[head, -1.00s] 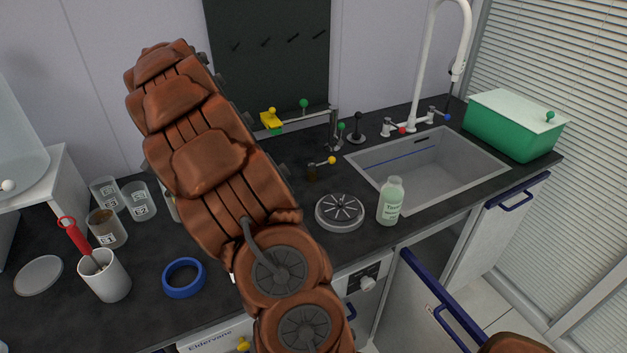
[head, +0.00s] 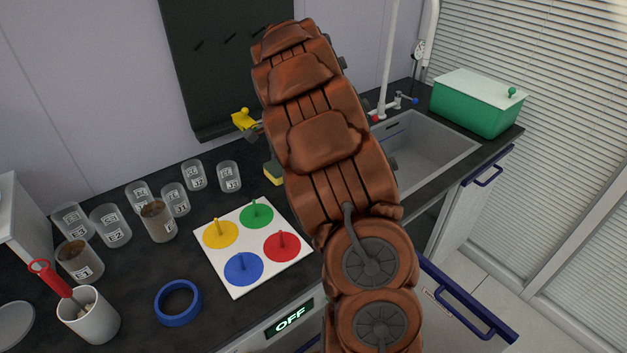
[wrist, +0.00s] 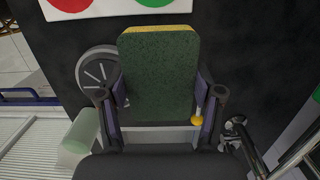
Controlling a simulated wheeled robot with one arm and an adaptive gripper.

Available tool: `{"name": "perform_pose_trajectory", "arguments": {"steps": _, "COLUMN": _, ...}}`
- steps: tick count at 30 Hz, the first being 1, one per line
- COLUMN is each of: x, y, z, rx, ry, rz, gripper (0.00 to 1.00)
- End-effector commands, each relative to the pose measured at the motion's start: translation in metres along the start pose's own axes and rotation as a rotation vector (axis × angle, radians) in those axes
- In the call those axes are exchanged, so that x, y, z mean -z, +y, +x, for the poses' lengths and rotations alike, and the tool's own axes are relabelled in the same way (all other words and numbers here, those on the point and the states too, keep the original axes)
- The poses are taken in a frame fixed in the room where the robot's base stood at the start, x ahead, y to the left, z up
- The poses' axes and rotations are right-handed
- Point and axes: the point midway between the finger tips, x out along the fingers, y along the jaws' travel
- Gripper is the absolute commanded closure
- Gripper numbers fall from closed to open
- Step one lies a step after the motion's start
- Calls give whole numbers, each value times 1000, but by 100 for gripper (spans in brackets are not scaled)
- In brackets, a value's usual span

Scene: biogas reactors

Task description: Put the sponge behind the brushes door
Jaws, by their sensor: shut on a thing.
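The sponge (wrist: 160,75), dark green with a yellow edge, fills the space between my gripper's fingers (wrist: 160,82) in the wrist view. My gripper is shut on it, above the dark worktop. In the head view, a small yellow-green part of the sponge (head: 273,172) shows left of my arm; my arm hides the gripper there. A door with a long blue handle (head: 468,300) stands out below the sink, partly behind my arm. Another cabinet front with a blue handle (head: 490,167) is to its right. No brushes label is readable on either.
A white board with coloured discs (head: 205,258), several beakers (head: 111,228), a blue ring (head: 178,303) and a white cup (head: 90,318) crowd the worktop. The sink (head: 440,150) and green box (head: 478,103) are right. A round plate (wrist: 97,72) and bottle (wrist: 80,135) lie near my gripper.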

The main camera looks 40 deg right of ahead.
Motion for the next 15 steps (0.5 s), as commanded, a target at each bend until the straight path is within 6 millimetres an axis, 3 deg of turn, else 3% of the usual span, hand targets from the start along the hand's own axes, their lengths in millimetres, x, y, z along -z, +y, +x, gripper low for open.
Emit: {"name": "perform_pose_trajectory", "arguments": {"steps": 15, "x": 9, "y": 0, "z": 62, "rx": -1, "ry": 0, "rz": 2, "gripper": 72}}
